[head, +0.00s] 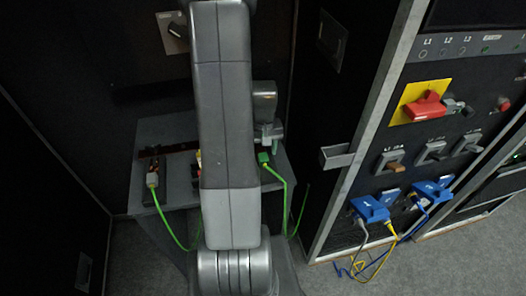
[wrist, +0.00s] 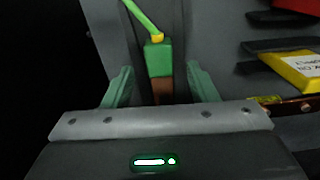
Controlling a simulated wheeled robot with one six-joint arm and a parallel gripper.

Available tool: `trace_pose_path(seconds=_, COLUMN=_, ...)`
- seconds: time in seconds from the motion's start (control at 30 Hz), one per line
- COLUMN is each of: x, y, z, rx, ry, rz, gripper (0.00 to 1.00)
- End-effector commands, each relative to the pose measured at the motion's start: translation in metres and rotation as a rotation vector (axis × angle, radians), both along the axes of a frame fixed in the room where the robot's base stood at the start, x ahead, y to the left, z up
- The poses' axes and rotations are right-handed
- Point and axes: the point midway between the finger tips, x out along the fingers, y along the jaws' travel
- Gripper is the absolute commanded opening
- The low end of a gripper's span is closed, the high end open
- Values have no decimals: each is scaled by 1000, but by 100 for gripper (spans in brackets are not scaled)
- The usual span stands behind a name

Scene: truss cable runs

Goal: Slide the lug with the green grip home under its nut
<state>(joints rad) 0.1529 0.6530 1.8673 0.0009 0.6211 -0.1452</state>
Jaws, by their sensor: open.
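The green grip (wrist: 158,58) stands between the two fingers of my gripper (wrist: 160,70) in the wrist view, with a gap on each side. A yellow collar and a green cable leave its far end. The copper lug (wrist: 163,90) comes out of its near end and runs behind the gripper's grey crossbar. The nut for this lug is hidden there. My gripper is open and holds nothing. In the head view the green grip (head: 263,157) shows just below my gripper (head: 268,142), partly hidden by my arm.
A yellow labelled block (wrist: 300,70) and a copper bar with bolts (wrist: 292,107) lie right of the gripper. Another cable end (head: 152,180) is at the left of the grey box (head: 180,196). A rack with blue plugs (head: 370,208) stands at right.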

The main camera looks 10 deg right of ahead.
Motion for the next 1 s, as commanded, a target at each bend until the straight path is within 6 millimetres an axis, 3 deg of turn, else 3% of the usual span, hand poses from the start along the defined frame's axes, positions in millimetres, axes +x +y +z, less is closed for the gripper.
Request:
trace_pose_path(seconds=0.2, x=-1, y=0, z=-16, rx=0, ry=2, rz=0, gripper=53)
trace_pose_path(seconds=0.53, x=0, y=0, z=-18, rx=0, ry=0, rz=0, gripper=53)
trace_pose_path(seconds=0.57, x=0, y=0, z=-18, rx=0, ry=0, rz=0, gripper=51)
trace_pose_path(seconds=0.8, x=0, y=0, z=-18, rx=0, ry=0, rz=0, gripper=4)
trace_pose_path(seconds=1.0, x=0, y=0, z=-18, rx=0, ry=0, rz=0, gripper=2)
